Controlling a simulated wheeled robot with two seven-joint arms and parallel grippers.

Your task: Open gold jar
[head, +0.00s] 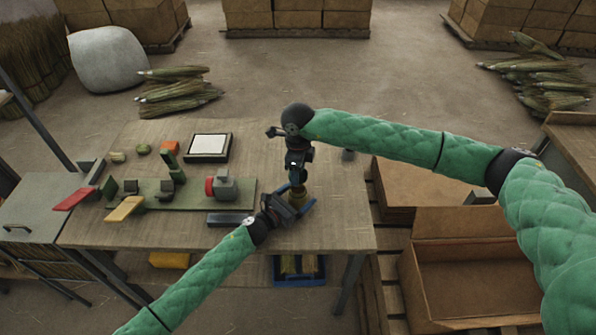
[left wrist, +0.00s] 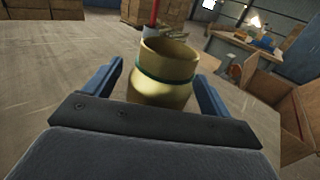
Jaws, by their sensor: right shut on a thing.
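The gold jar (left wrist: 165,75) stands upright on the table, with a dark green band below its rim. In the left wrist view I see into its mouth, with no lid on it. My left gripper (left wrist: 160,85) has its blue fingers on either side of the jar, with a gap visible at the left finger. In the head view the jar (head: 298,197) is mostly hidden by my grippers. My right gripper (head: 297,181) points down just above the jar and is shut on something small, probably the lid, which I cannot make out.
The wooden table (head: 345,225) holds a green board (head: 150,197) with red and yellow handles, a framed white pad (head: 209,146) and a dark bar (head: 229,219). Open cardboard boxes (head: 465,275) stand to the right. The table's right front is clear.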

